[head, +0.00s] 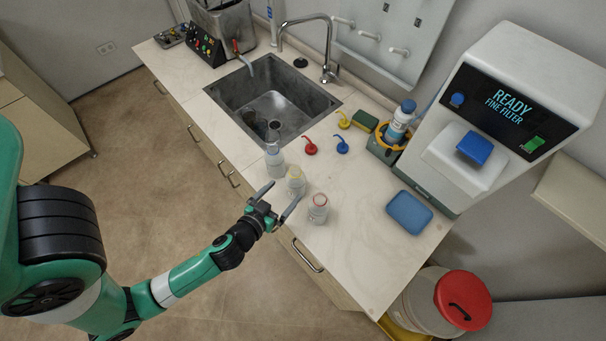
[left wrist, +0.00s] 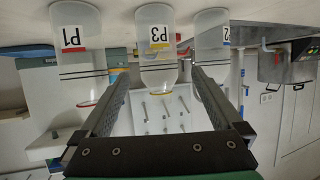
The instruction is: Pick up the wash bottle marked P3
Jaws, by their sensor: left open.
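The wash bottle marked P3 (left wrist: 158,40) is clear with a yellow ring and stands between two similar bottles. In the head view this bottle (head: 295,185) is on the counter near its front edge. The bottle marked P1 (left wrist: 77,45) has a red ring and stands beside it; it also shows in the head view (head: 317,210). A third bottle (left wrist: 211,36), its label partly hidden by a finger, stands on the other side. My left gripper (head: 281,192) is open and empty, pointing at the P3 bottle from the front, apart from it. My right gripper is out of view.
Red (head: 310,147), blue (head: 342,145) and yellow (head: 344,121) spouted caps lie on the counter behind the bottles. A sink (head: 235,100) is farther back. A blue tray (head: 409,212) lies at right, before the white machine (head: 520,90). The counter between bottles and tray is clear.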

